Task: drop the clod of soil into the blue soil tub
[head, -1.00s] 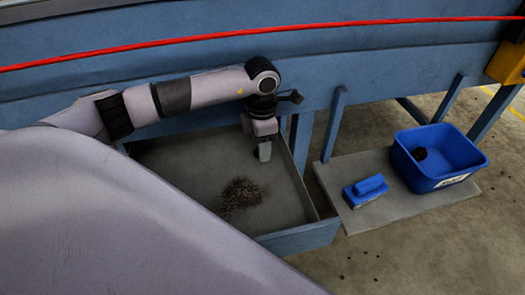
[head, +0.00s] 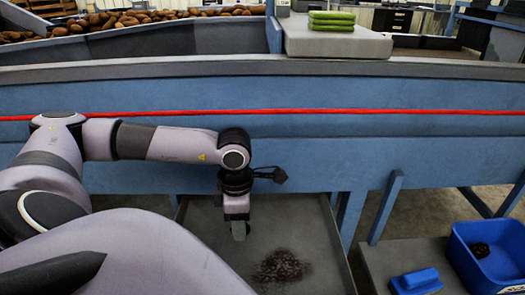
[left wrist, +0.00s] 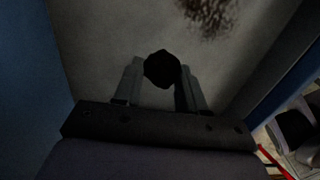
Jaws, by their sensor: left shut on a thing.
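My left gripper (head: 239,232) points down over the grey tray (head: 312,222) under the blue machine side. In the left wrist view my left gripper (left wrist: 161,78) is shut on a dark, rounded clod of soil (left wrist: 162,69) between its fingertips. In the head view the clod cannot be made out at the fingers. The blue soil tub (head: 508,242) stands at the right edge, partly cut off, well apart from the gripper. A dark lump (head: 480,250) lies inside it. My right gripper is not in view.
A patch of loose dark soil (head: 282,268) lies on the tray floor. A blue brush-like block (head: 416,281) sits on a grey board left of the tub. A red cord (head: 400,112) runs along the blue machine side above the tray. Potatoes (head: 130,18) lie behind.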

